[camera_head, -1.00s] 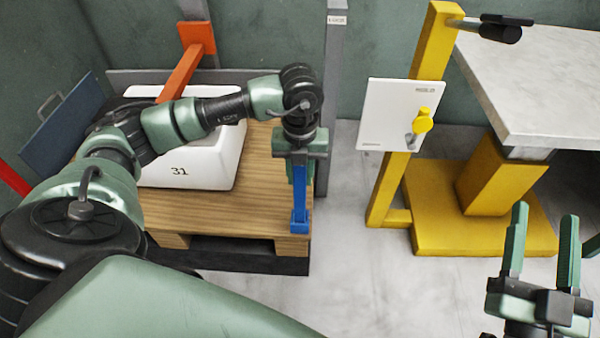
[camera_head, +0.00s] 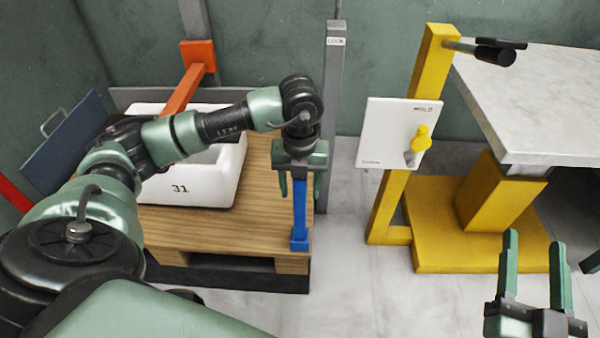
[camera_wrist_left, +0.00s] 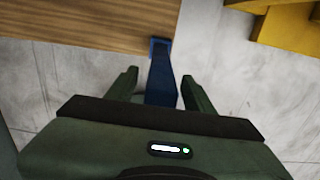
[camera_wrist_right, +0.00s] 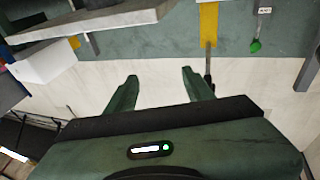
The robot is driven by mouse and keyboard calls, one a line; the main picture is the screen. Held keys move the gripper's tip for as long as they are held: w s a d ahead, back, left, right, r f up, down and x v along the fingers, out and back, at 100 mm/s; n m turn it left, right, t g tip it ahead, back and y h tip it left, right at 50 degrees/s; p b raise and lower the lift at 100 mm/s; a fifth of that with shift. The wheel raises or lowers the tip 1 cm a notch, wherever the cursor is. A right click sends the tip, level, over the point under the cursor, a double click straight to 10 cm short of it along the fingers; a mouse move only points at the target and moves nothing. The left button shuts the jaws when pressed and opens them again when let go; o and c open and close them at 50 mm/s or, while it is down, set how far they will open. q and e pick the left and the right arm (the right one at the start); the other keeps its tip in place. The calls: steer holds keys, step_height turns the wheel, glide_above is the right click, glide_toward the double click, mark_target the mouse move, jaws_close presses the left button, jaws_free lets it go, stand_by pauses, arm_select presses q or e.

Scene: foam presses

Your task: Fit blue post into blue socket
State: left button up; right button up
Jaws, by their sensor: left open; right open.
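The blue post (camera_head: 300,205) stands upright, its lower end at the blue socket (camera_head: 300,243) on the front right corner of the wooden pallet. Whether it is fully down in the socket cannot be told. My left gripper (camera_head: 298,188) is above the socket, open, with one finger on each side of the post and a gap to it. The left wrist view shows the post (camera_wrist_left: 162,80) between the spread fingers (camera_wrist_left: 160,72) and the socket (camera_wrist_left: 160,46) at its far end. My right gripper (camera_head: 536,240) is open and empty at the lower right.
A grey upright (camera_head: 333,100) stands behind. A yellow stand with a white panel (camera_head: 380,150) and a pale table (camera_head: 530,100) are on the right. Floor between is clear.

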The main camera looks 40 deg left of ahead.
arm_select(q)
step_height(320, 180, up, 5)
steer(key=shift+r+p, duration=0.1)
steer(key=shift+p, duration=0.55)
steer(key=shift+r, duration=0.2)
arm_select(e)
step_height(320, 180, down, 8)
steer(key=d+g+h, duration=0.1)
steer(key=g, duration=0.3)
steer(key=shift+s+r, duration=0.2)
steer(key=shift+s, duration=0.05)
steer(key=shift+d, duration=0.1)
